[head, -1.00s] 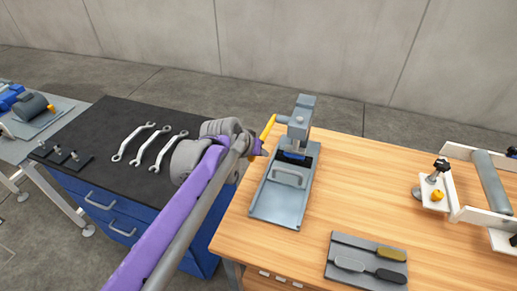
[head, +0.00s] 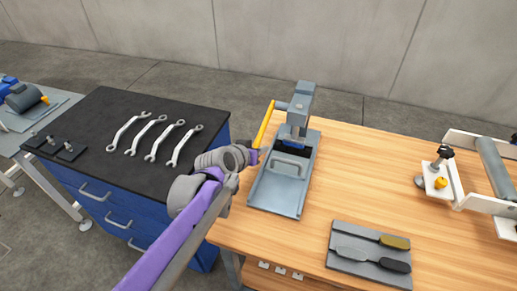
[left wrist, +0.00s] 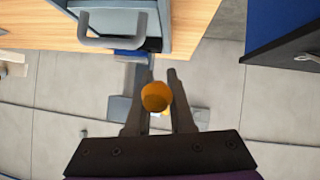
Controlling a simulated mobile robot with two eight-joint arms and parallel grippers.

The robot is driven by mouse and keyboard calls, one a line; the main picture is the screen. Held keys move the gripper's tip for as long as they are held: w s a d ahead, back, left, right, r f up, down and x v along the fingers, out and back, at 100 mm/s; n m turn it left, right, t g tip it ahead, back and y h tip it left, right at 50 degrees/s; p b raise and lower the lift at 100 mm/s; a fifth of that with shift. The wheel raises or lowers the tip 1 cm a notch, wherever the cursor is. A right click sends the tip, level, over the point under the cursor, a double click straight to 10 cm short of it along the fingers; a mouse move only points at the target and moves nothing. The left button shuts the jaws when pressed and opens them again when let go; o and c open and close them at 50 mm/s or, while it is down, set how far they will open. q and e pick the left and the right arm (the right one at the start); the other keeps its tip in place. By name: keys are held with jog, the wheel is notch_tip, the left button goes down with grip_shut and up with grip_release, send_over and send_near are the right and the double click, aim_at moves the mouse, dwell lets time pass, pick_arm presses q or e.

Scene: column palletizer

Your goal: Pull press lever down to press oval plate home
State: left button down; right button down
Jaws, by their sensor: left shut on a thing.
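The grey press (head: 300,105) stands on the wooden bench. Its lever (head: 265,122), with a yellow handle, slants down to the left from the press head. My left gripper (head: 254,156) is shut on the lower end of the lever handle. In the left wrist view the orange handle end (left wrist: 156,96) sits between the two fingers. A blue part (head: 292,144) shows under the press head. I cannot tell whether it is the oval plate or how deep it sits. A grey pull handle (head: 289,164) is on the press base in front. My right gripper is out of view.
A black-topped blue cabinet (head: 100,165) with several wrenches stands left of the bench. A grey tray (head: 345,268) with two handled tools lies at the front right. A white frame with a roller (head: 492,165) stands far right. The bench between is clear.

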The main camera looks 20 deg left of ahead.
pick_arm(q)
jog(key=shift+s+f, duration=0.1)
jog(key=c, duration=0.8)
grip_release()
jog(key=p+v, duration=0.1)
jog(key=v, duration=0.9)
jog(key=shift+s+r+p, duration=0.15)
jog(key=shift+r+p, duration=0.1)
jog(key=shift+p, duration=0.1)
